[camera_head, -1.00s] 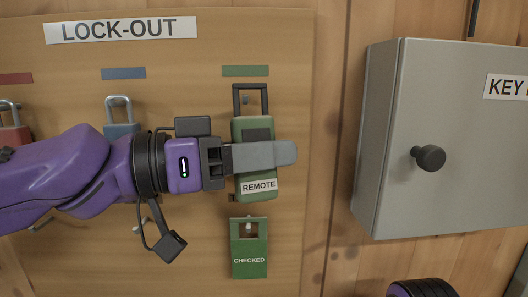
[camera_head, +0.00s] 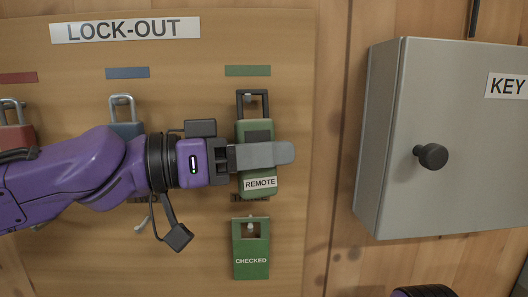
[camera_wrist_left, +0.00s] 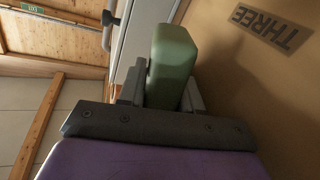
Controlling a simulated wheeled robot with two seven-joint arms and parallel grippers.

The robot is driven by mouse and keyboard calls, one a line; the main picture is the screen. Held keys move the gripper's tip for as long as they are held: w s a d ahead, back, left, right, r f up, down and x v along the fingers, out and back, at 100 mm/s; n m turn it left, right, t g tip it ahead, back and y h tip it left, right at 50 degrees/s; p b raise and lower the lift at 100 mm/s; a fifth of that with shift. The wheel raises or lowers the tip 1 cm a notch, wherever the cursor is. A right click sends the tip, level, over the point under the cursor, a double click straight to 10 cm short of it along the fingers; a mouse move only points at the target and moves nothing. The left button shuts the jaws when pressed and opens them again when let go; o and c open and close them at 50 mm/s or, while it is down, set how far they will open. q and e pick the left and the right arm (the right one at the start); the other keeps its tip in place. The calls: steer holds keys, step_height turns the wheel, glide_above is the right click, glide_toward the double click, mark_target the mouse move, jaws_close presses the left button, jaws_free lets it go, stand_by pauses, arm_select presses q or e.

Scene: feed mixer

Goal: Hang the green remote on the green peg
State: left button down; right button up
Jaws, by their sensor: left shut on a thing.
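The green remote (camera_head: 257,187), labelled REMOTE, is upright in front of the lock-out board, with a dark rectangular loop at its top. My left gripper (camera_head: 280,154) is shut across its middle from the left. The peg (camera_head: 249,98) shows at the loop's top, just under the top bar, below the green strip (camera_head: 247,71). I cannot tell whether the bar touches it. In the left wrist view the remote's green end (camera_wrist_left: 172,65) sits between the fingers (camera_wrist_left: 160,97), close to the board. My right gripper is not in view.
A green CHECKED tag (camera_head: 250,258) hangs below the remote. A blue padlock (camera_head: 124,129) and a red padlock (camera_head: 16,134) hang to the left, partly behind my arm. A grey key cabinet (camera_head: 400,190) with a dark knob (camera_head: 431,156) stands out at right.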

arm_select(q)
steer(key=c, duration=0.9)
jaws_free()
steer(key=shift+o, duration=1.1)
steer(key=shift+s, duration=0.1)
steer(key=shift+s+r, duration=0.1)
steer(key=shift+s, duration=0.05)
steer(key=shift+w, duration=0.2)
